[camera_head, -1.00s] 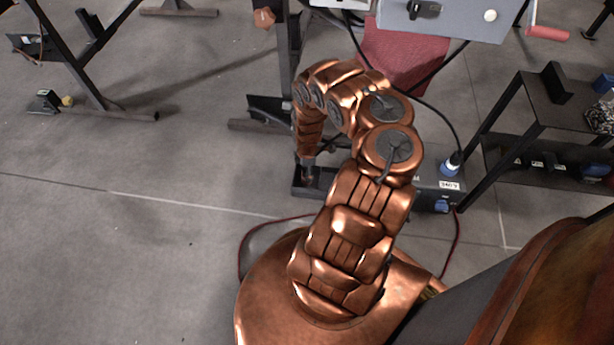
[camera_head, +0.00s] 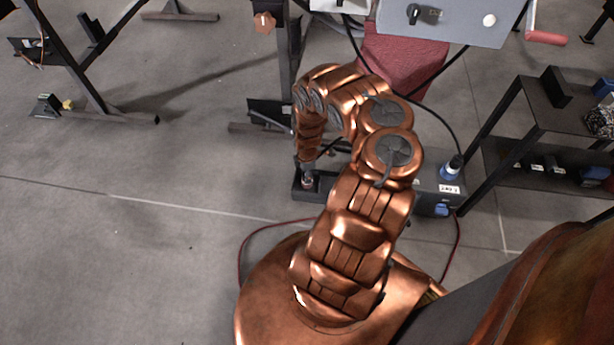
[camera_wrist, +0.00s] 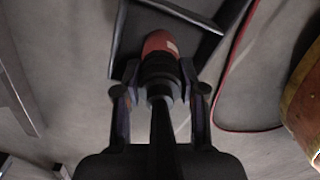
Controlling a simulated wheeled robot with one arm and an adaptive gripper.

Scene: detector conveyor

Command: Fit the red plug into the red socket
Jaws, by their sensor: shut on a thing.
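In the wrist view my gripper (camera_wrist: 158,100) is shut on the black body of the red plug (camera_wrist: 160,44). The plug's red end points away from my gripper, towards a dark box (camera_wrist: 127,42), and a black cable runs back between the fingers. In the head view my gripper (camera_head: 307,170) points down at the left end of the long dark box (camera_head: 330,181) on the floor. A small reddish spot shows under it. I cannot make out the red socket, or tell whether the plug touches it.
A blue plug (camera_head: 453,166) stands at the box's right end, with a blue socket (camera_head: 441,209) on its front side. A dark shelf rack (camera_head: 535,110) stands to the right. A red cable (camera_head: 270,226) curves over the floor. The floor at left is open.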

